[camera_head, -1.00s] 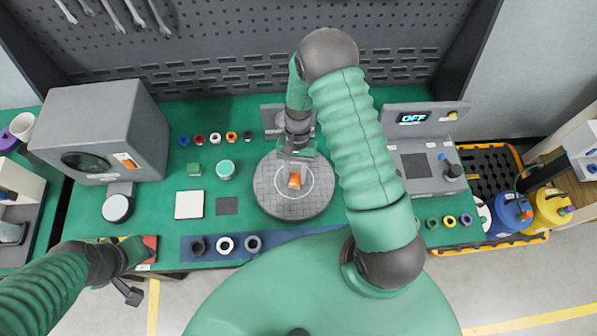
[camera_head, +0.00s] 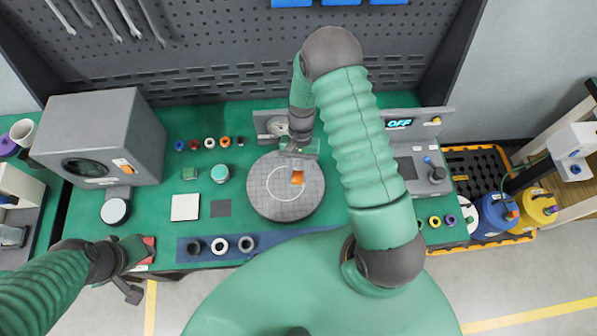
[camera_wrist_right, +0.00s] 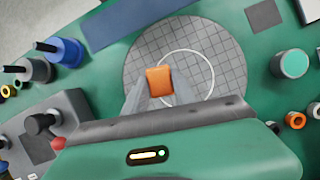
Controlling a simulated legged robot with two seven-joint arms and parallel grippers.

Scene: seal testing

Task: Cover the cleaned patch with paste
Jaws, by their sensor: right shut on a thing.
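The round grey plate (camera_head: 262,205) with a grid and a thin white circle lies on the green bench; the circle also shows in the wrist view (camera_wrist_right: 212,75). No paste shows on the visible surface inside the circle. My right gripper (camera_head: 298,164) is shut on a small orange block (camera_wrist_right: 159,81), which is over the circle's right edge in the head view. I cannot tell whether the block touches the plate. A jar with a teal top (camera_head: 220,173) stands left of the plate. My left gripper (camera_head: 132,270) is at the bench's front left edge; its finger gap is unclear.
A white square (camera_head: 185,207) and a dark square (camera_head: 221,208) lie left of the plate. Several rings lie behind them, and more on a blue strip (camera_head: 190,251) in front. A grey box (camera_head: 100,125) stands at left, a device reading OFF (camera_head: 398,124) at right.

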